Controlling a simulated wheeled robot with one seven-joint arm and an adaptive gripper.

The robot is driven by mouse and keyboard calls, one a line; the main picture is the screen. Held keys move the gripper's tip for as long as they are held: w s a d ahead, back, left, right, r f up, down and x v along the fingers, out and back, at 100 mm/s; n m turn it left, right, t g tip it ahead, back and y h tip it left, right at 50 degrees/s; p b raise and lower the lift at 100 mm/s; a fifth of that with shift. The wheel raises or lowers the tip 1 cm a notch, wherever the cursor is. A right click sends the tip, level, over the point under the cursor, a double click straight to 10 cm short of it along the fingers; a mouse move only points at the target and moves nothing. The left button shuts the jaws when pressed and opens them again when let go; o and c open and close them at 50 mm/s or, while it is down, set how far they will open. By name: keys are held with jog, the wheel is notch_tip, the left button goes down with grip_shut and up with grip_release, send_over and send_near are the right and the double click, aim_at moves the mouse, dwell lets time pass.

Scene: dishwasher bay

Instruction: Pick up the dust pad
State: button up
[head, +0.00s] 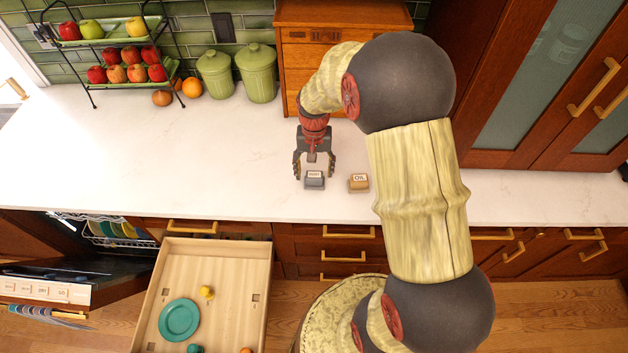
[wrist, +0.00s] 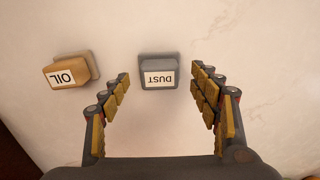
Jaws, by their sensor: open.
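The dust pad (head: 315,181) is a small grey block with a white label reading "DUST". It sits on the white countertop near the front edge. In the wrist view the dust pad (wrist: 159,72) lies ahead of the open fingers, roughly midway between their tips. My gripper (head: 314,172) is open, pointing down above the pad, with nothing held; its fingers also show in the wrist view (wrist: 160,85). Whether the fingers touch the pad or the counter cannot be told.
A tan block labelled "OIL" (head: 358,183) stands close beside the dust pad, on the right in the head view. A wooden drawer (head: 256,290) is open below, holding a teal plate (head: 179,320). The dishwasher door (head: 95,285) is open. The counter's left side is clear.

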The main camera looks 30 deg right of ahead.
aim_at(314, 174)
notch_tip(314, 174, down, 3)
jog(key=shift+w+d+f, duration=0.1)
jog(key=shift+d+f, duration=0.05)
jog(key=shift+f, duration=0.05)
jog(key=c, duration=0.3)
jog(key=c, duration=1)
jog(key=shift+r, duration=0.15)
jog(key=shift+c, duration=0.2)
